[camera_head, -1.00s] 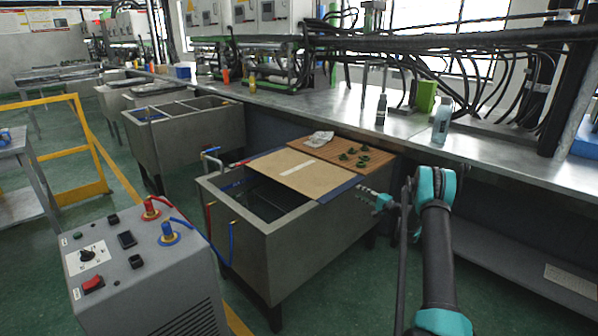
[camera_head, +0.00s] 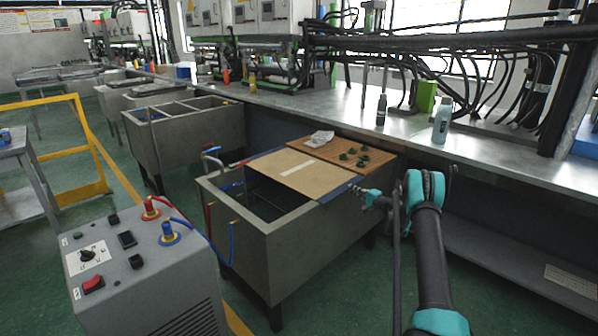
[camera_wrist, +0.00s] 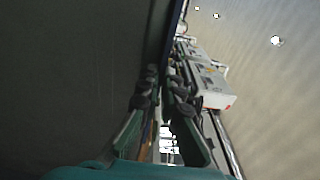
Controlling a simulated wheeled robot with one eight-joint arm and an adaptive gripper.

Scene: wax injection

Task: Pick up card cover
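The card cover, a flat tan board (camera_head: 297,173) with a pale strip on it, lies over the right part of the grey tank (camera_head: 262,238). A blue border (camera_head: 338,192) runs along its right side. My gripper (camera_head: 358,190) is at the tank's right rim, close to this blue border. In the wrist view, the fingertips (camera_wrist: 162,78) are close together, near the lower end of a thin blue edge. I cannot tell whether they touch it or grip it.
A brown slatted board (camera_head: 352,157) with several small dark green pieces and a crumpled white item (camera_head: 319,138) lies behind the card cover. A long metal bench (camera_head: 470,150) with bottles runs behind. A grey control box (camera_head: 140,270) stands front left.

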